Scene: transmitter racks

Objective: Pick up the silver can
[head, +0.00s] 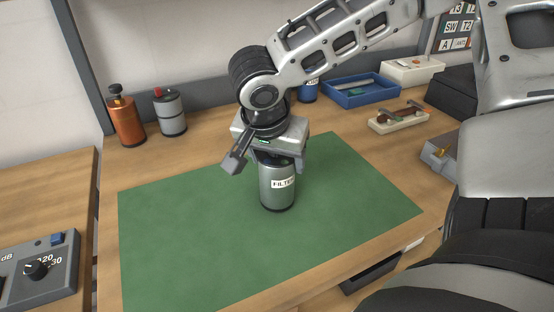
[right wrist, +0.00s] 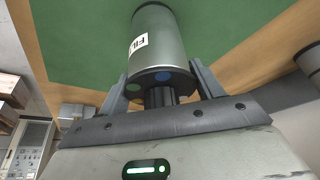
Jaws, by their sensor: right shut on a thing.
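A silver can (head: 277,188) with a white label reading "FILTE…" is upright over the green mat (head: 190,240) on the wooden bench. My right gripper (head: 268,158) points down from above and is shut on the can's top end. In the right wrist view the can (right wrist: 160,35) sits between the two fingers (right wrist: 160,88), with its dark neck towards the palm. I cannot tell whether its base touches the mat. My left gripper is not in view.
An orange canister (head: 126,120) and a grey can with a red mark (head: 170,115) stand at the back left. The mat's left side is clear.

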